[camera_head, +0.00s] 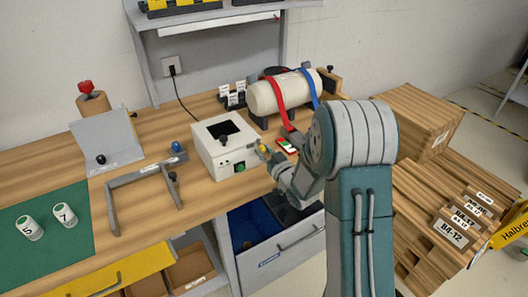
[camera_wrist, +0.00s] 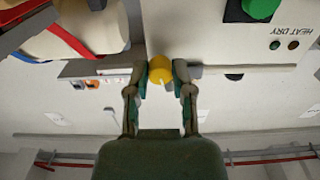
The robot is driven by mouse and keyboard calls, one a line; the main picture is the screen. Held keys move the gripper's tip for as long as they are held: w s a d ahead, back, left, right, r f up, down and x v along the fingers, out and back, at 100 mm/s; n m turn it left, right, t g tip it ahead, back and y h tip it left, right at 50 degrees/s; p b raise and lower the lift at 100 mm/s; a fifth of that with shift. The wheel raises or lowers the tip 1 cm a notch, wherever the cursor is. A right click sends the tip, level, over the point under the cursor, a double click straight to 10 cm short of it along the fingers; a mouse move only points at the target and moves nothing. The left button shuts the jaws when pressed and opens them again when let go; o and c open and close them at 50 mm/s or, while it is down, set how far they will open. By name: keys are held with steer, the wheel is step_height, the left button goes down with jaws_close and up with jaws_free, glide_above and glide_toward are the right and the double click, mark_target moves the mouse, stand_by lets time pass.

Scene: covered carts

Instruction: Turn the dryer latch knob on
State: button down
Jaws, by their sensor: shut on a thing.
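The dryer is a white box (camera_head: 222,155) on the wooden bench, with a dark square opening on top and a green button on its front. Its white front also fills the upper right of the wrist view (camera_wrist: 205,35), with "HEAT DRY" lettering upside down. The yellow latch knob (camera_wrist: 160,69) has a pale pointer mark and lies between my fingertips. In the head view the yellow knob (camera_head: 263,148) shows small at the box's right front corner. My gripper (camera_wrist: 161,77) is shut on the knob, a finger on each side. My arm hides part of the bench.
A cream cylinder (camera_head: 283,92) with red and blue straps stands behind and right of the dryer. A small red, white and green item (camera_head: 286,146) lies close by my gripper. A grey frame (camera_head: 146,184) stands left; cartons (camera_head: 415,118) are at right.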

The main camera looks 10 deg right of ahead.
steer(key=n, duration=0.3)
steer(key=shift+n, duration=2.1)
steer(key=shift+c, duration=2.4)
jaws_free()
steer(key=shift+a, duration=0.1)
steer(key=v, duration=1.2)
